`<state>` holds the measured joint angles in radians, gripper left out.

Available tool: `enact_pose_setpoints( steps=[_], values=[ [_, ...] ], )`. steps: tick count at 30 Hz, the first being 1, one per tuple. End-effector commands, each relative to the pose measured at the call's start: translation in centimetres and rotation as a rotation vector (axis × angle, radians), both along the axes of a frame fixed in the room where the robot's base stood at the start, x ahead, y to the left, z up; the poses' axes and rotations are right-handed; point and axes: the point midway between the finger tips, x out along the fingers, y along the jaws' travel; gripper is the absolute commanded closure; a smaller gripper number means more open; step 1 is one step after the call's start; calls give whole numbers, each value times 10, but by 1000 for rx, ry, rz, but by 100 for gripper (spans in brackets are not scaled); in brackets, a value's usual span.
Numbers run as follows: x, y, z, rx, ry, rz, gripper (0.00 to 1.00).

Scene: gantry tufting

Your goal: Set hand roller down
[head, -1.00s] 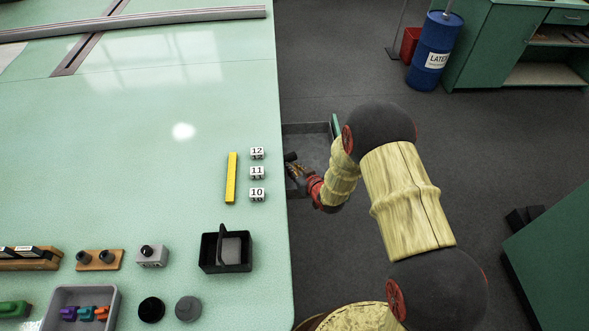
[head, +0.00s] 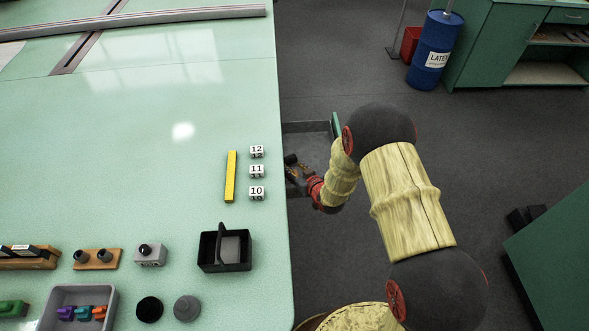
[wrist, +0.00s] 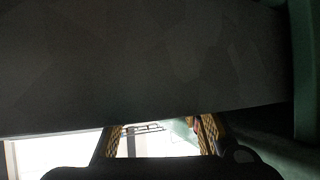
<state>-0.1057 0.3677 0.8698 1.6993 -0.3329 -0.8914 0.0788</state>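My gripper (head: 294,170) reaches into a grey open drawer or tray (head: 308,127) at the right edge of the green table. In the wrist view its two yellow-and-black fingers (wrist: 157,133) stand well apart, with a bright gap between them and nothing clearly held. I cannot clearly identify the hand roller. A small dark piece (head: 290,158) shows beside the fingers in the head view, too small to tell whether it is the roller or part of my gripper. A large dark flat surface (wrist: 150,60) fills the upper wrist view.
The green table (head: 150,110) bears a yellow bar (head: 230,177), number blocks (head: 257,171), a black handled caddy (head: 225,249) and a grey tray (head: 48,303) of coloured pieces. A blue barrel (head: 432,50) stands far back. The floor right of my arm is mostly clear.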

Motion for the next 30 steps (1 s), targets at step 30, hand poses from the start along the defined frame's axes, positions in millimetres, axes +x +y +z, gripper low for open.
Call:
enact_pose_setpoints(
  steps=[30],
  values=[
    [-93, -40, 67, 1, -1, -1, 65]
  ],
)
